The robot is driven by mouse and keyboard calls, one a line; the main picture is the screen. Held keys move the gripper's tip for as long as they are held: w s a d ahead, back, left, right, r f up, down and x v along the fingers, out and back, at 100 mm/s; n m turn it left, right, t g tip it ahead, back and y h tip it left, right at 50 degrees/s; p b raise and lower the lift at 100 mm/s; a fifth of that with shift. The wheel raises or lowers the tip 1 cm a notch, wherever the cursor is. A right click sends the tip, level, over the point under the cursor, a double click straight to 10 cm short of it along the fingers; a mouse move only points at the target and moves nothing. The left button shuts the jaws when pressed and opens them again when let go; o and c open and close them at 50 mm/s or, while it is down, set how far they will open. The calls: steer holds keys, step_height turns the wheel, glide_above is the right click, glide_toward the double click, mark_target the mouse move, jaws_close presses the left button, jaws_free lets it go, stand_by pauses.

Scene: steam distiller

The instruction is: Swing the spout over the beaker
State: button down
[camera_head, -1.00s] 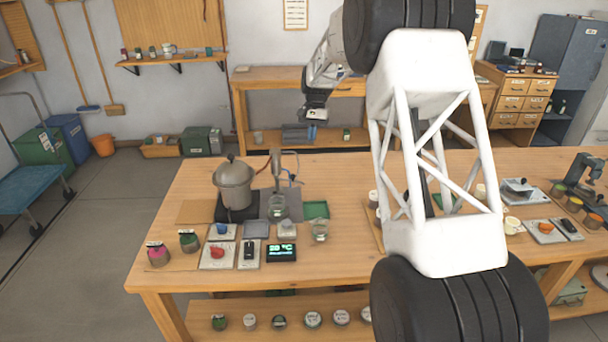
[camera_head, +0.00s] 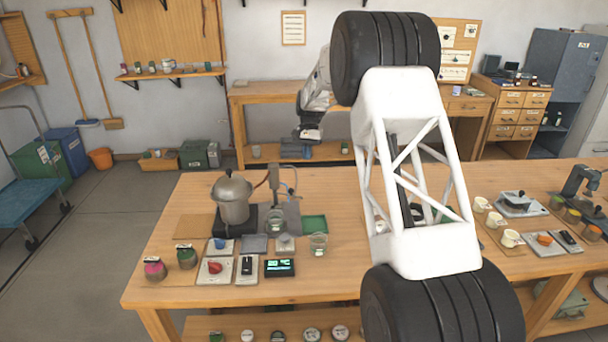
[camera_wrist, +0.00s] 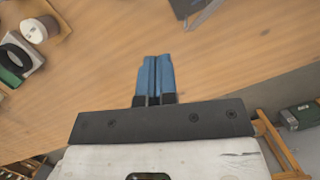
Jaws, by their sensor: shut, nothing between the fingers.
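A grey metal boiler pot (camera_head: 232,198) stands on a black base at the left of the bench. Just right of it is an upright stand (camera_head: 273,180) with a thin bent tube, which looks like the spout (camera_head: 291,191); its exact direction is too small to tell. A glass beaker (camera_head: 275,221) stands at the foot of the stand, and a second glass beaker (camera_head: 319,243) stands apart to the right. My gripper (camera_head: 308,135) is in the air, above and beyond the still in the picture. Its blue fingers (camera_wrist: 155,78) are together and empty in the wrist view.
A control panel with a red knob (camera_head: 214,268), a switch (camera_head: 247,266) and a lit display (camera_head: 280,267) lie in front of the still. Two jars (camera_head: 155,268) stand at left. Cups (camera_head: 510,238) stand at right. My arm hides the bench's middle.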

steer(key=s+a+f, duration=0.2)
steer(key=s+f, duration=0.4)
steer(key=f, duration=0.4)
steer(key=shift+f, duration=0.25)
